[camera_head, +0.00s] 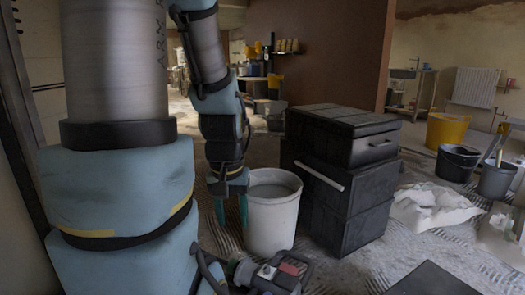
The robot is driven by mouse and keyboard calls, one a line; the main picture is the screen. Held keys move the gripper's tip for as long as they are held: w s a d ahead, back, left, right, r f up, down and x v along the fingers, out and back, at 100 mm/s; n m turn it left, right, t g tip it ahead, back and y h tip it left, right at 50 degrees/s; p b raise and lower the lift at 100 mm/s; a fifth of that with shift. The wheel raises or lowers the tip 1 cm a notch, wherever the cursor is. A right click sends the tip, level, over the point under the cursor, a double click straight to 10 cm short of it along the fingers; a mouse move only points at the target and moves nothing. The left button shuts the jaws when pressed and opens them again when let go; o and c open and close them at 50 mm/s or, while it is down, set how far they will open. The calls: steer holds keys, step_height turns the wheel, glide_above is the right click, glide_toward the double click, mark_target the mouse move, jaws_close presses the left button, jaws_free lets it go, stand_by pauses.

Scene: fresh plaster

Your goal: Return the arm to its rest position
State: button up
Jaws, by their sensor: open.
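My arm comes down from the top of the view, with its large upper links filling the left side. My gripper (231,212) hangs at the arm's end with its teal fingers pointing down. The fingers are apart and nothing shows between them. The gripper is just left of a white bucket (272,222) and overlaps its left edge in the picture. I cannot tell whether they touch. The bucket stands upright with greyish contents.
A stacked black toolbox (341,190) stands right of the bucket. A power tool (268,272) lies on the floor in front. White sacks (433,206), a yellow tub (446,131) and dark buckets (457,163) are at right. Some ridged floor between them is bare.

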step_height(320, 180, up, 30)
steer(key=p, duration=2.7)
steer(key=shift+f, duration=0.2)
